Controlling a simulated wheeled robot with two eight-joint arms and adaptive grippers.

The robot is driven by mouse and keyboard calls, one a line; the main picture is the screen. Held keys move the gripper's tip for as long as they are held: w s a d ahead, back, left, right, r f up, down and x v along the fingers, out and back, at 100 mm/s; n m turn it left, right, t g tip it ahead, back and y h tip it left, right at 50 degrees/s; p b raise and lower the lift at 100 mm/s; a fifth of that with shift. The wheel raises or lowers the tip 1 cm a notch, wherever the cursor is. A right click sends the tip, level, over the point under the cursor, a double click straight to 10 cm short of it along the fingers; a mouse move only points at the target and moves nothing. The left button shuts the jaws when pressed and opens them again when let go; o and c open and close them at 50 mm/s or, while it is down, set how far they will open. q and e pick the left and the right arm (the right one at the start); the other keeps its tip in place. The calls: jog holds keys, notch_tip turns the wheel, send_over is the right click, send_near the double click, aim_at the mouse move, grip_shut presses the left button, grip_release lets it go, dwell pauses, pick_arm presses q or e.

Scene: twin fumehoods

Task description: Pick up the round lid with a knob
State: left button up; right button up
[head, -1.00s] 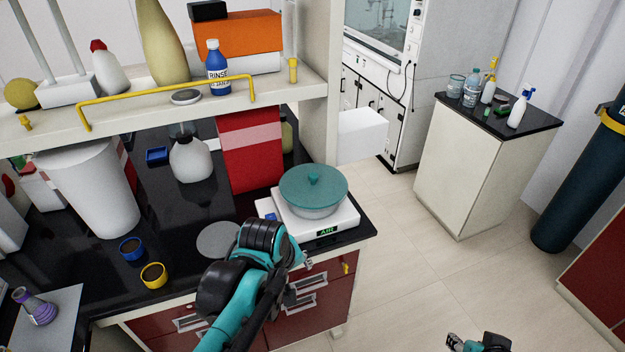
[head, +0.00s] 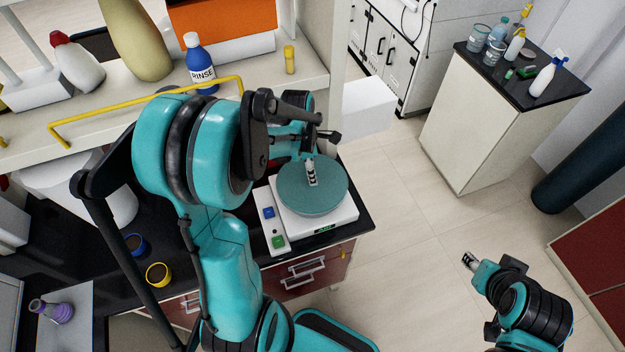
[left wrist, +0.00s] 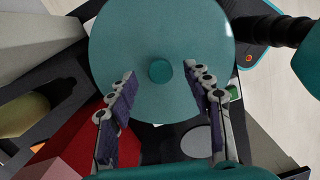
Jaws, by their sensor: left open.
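My right gripper (head: 470,260) is over the floor at lower right, away from the bench, too small to read.
A shelf above the bench holds a blue rinse bottle (head: 198,64), an orange box (head: 222,30) and a yellow rail (head: 150,107). Blue and yellow cups (head: 158,274) stand on the bench at left. A cabinet (head: 470,138) with bottles stands at right; the floor between is clear.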

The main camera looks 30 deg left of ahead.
pick_arm(q)
notch_tip(320, 180, down, 3)
jog(key=shift+w+d, duration=0.1)
jog(key=shift+w, duration=0.05)
grip_shut()
